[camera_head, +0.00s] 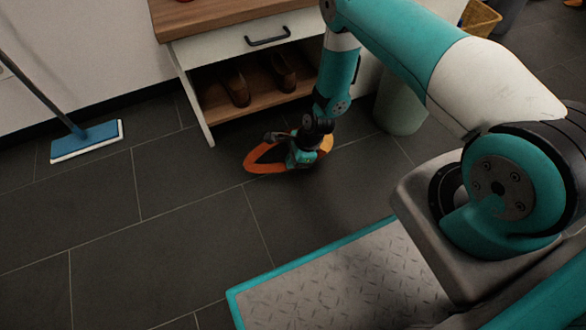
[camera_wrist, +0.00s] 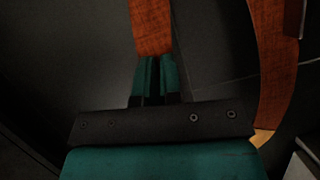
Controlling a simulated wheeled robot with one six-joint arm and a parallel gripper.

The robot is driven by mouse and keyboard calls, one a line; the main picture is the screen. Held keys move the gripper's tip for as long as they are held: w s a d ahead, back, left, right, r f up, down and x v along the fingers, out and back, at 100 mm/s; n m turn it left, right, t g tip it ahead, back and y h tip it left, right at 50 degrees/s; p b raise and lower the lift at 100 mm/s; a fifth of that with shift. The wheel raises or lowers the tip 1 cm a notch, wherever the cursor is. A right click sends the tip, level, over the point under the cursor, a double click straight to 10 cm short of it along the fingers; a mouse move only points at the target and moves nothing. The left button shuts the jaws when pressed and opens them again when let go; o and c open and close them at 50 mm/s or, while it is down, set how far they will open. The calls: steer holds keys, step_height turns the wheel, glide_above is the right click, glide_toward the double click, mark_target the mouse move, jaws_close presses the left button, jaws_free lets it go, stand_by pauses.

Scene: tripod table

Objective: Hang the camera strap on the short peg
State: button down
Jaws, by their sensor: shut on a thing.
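The camera strap (camera_head: 264,168) is an orange loop low over the dark floor, in front of the shoe bench. My gripper (camera_head: 301,158) is shut on it. In the wrist view, one band of the strap (camera_wrist: 151,28) runs up from between the closed fingertips (camera_wrist: 155,82). Another band (camera_wrist: 275,70) curves down the right side to a yellowish part near the gripper body. Whether the strap touches the floor I cannot tell. Neither a short peg nor a camera body is visible in these views.
A white and wood bench (camera_head: 243,41) with a drawer stands just behind my gripper. Brown shoes (camera_head: 237,87) are on its lower shelf. A pale bin (camera_head: 402,108) stands to the right, a blue mop (camera_head: 87,139) to the left. The floor in front is clear.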

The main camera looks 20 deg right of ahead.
steer(key=shift+f+b, duration=0.5)
steer(key=shift+f, duration=1.3)
steer(key=c, duration=1.3)
jaws_free()
steer(key=shift+r, duration=0.1)
